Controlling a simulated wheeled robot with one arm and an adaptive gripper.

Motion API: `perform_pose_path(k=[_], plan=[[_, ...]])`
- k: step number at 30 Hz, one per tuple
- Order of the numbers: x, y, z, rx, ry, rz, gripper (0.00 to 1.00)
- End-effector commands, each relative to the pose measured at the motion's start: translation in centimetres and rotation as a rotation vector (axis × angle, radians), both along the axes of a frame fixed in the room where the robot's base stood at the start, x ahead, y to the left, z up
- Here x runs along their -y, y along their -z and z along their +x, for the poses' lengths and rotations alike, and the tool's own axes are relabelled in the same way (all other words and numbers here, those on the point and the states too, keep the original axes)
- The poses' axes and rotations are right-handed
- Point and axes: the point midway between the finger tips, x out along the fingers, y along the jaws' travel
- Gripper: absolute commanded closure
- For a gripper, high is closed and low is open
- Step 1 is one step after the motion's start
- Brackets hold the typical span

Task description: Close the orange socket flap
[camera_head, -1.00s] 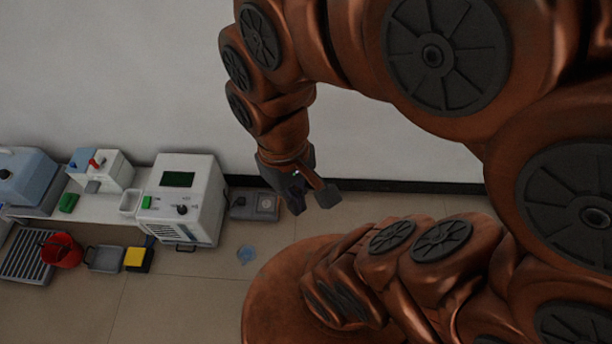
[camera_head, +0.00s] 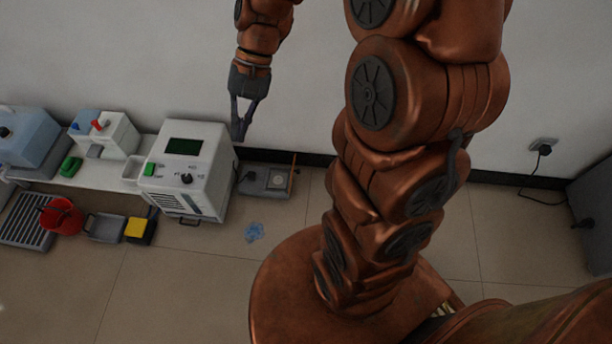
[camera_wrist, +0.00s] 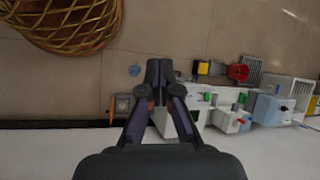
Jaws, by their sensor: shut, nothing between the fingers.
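The socket unit (camera_head: 265,181) is a low grey box on the floor against the wall, right of the white instrument. It has a dark plug on its left part and a pale round socket on its right. The orange flap (camera_head: 293,166) shows as a thin upright edge at the box's right side, so it appears open. The wrist view shows the socket unit (camera_wrist: 122,106) small, with an orange part. My gripper (camera_head: 241,134) is shut and empty, pointing down, left of and above the unit in the picture, apart from it. Its fingertips meet in the wrist view (camera_wrist: 159,68).
The white instrument (camera_head: 187,172) stands close left of the socket unit. A blue patch (camera_head: 254,232) lies on the floor in front. A red bucket (camera_head: 62,217) and yellow-topped block (camera_head: 137,228) are farther left. A wall outlet with cable (camera_head: 543,145) is at right.

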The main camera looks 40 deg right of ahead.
Motion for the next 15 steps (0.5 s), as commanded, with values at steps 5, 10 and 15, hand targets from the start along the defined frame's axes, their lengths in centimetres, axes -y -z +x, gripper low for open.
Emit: perform_pose_path(k=[5, 10, 15], plan=[[1.1, 4.8, 4.3, -0.05, 0.129, 0.082, 1.0], [2.8, 9.0, 8.2, -0.094, 0.257, 0.155, 1.0], [5.2, 13.7, 11.8, -0.139, 0.393, 0.223, 1.0]])
